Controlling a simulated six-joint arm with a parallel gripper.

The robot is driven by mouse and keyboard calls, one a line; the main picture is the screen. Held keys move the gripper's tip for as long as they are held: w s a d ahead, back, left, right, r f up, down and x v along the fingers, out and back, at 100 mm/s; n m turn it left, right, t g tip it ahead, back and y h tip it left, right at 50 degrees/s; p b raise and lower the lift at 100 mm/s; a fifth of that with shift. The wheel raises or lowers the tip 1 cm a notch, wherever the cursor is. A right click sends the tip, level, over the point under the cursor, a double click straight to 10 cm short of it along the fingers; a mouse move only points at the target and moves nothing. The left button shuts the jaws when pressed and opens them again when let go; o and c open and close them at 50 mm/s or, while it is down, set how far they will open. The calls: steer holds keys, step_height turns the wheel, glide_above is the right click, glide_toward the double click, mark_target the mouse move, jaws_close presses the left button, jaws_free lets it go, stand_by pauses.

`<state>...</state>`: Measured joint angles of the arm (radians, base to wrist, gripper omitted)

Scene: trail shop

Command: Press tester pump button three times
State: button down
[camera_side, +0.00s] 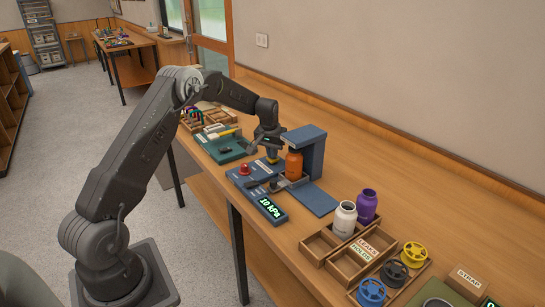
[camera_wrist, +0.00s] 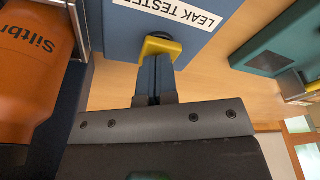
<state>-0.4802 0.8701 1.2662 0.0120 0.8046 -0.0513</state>
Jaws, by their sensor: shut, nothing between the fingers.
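The blue leak tester (camera_side: 240,179) lies on the bench, with a lit display (camera_side: 270,208) reading 10 kPa. A yellow pump button (camera_side: 272,158) sits at its far end under my gripper (camera_side: 270,150). In the wrist view the yellow button (camera_wrist: 160,47) is beside the "LEAK TESTER" label. My gripper's fingers (camera_wrist: 152,75) are shut and empty, with their tips over the button. I cannot tell whether they touch it or how far it is pressed. The tips partly hide it.
A red knob (camera_side: 245,169) stands on the tester. An orange bottle (camera_side: 294,164) stands under the blue stand (camera_side: 308,140), close to my gripper. White (camera_side: 344,219) and purple (camera_side: 367,206) bottles stand nearer the camera.

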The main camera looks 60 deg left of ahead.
steer(key=shift+r, duration=0.1)
stand_by(0.4)
steer(key=shift+w+v, duration=0.2)
steer(key=shift+v, duration=1)
steer(key=shift+a, duration=0.1)
steer(key=shift+w+a+v, duration=0.1)
steer(key=shift+w+v, duration=0.05)
steer(key=shift+v, duration=0.65)
steer(key=shift+w+a+v, duration=0.1)
steer(key=shift+w+v, duration=0.05)
steer(key=shift+v, duration=0.7)
steer(key=shift+w+a+v, duration=0.1)
steer(key=shift+w+v, duration=0.05)
steer(key=shift+v, duration=0.65)
steer(key=shift+r, duration=0.15)
steer(key=shift+s+d+x, duration=0.1)
steer(key=shift+s+x, duration=0.05)
steer(key=shift+x, duration=0.65)
steer(key=shift+s+d+x, duration=0.1)
steer(key=shift+s+x, duration=0.05)
steer(key=shift+x, duration=0.7)
steer(key=shift+s+d+x, duration=0.1)
steer(key=shift+s+x, duration=0.05)
steer(key=shift+x, duration=0.65)
steer(key=shift+f, duration=0.3)
